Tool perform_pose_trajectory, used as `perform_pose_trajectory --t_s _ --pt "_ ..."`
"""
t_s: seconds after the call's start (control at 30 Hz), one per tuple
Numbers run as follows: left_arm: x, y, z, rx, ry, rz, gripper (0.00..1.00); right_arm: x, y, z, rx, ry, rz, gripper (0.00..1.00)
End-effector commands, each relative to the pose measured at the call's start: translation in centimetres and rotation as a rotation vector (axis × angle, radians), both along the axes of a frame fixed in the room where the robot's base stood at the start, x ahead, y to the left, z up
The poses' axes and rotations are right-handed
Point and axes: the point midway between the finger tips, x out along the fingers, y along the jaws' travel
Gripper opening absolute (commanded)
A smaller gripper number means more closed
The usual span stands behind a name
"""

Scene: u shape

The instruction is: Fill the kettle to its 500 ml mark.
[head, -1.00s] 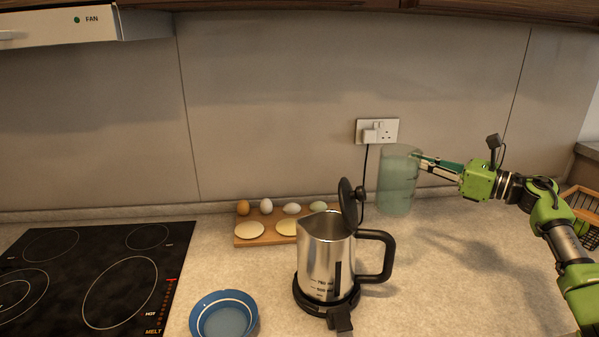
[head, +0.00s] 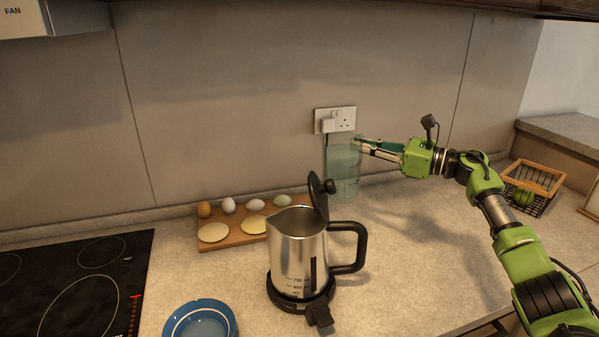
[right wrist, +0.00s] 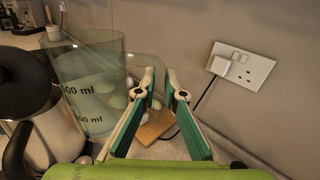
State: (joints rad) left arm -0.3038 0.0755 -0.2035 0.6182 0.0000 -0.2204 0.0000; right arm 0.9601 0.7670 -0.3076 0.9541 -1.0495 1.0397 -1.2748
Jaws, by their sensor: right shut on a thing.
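The steel kettle (head: 290,255) stands upright on its black base on the counter, its lid (head: 319,199) tilted up and its black handle to the right. Its side has marks near the bottom; the water level inside cannot be seen. My right gripper (head: 360,146) is shut on a clear, greenish measuring jug (head: 343,172), upright behind the kettle and slightly right of it. In the right wrist view the jug (right wrist: 88,95) shows 500 ml and a lower mark, with the gripper (right wrist: 162,82) at its handle. The jug's water level is unclear. My left gripper is not in view.
A wooden board (head: 245,237) with several eggs lies left of the kettle. A blue bowl (head: 200,325) sits front left, beside the black hob (head: 70,285). A wall socket (head: 335,120) is behind the jug. A wire basket (head: 530,187) stands far right. Counter right of the kettle is clear.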

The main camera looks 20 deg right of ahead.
Motion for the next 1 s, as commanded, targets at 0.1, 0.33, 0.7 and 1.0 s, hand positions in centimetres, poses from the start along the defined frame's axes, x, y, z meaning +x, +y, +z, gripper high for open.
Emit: perform_pose_trajectory --t_s 0.1,0.33,0.7,1.0 --pt "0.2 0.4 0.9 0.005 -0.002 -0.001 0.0 -0.3 0.2 1.8 -0.041 -0.042 -0.002 0.0" --pt "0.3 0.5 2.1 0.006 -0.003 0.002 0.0 -0.8 1.1 3.6 -0.137 -0.106 -0.002 0.0" --pt "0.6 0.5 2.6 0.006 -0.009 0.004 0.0 -1.2 1.7 4.5 -0.201 -0.15 -0.005 0.0" --pt "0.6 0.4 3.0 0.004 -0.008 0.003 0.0 -1.4 1.9 5.1 -0.229 -0.169 -0.004 0.0"
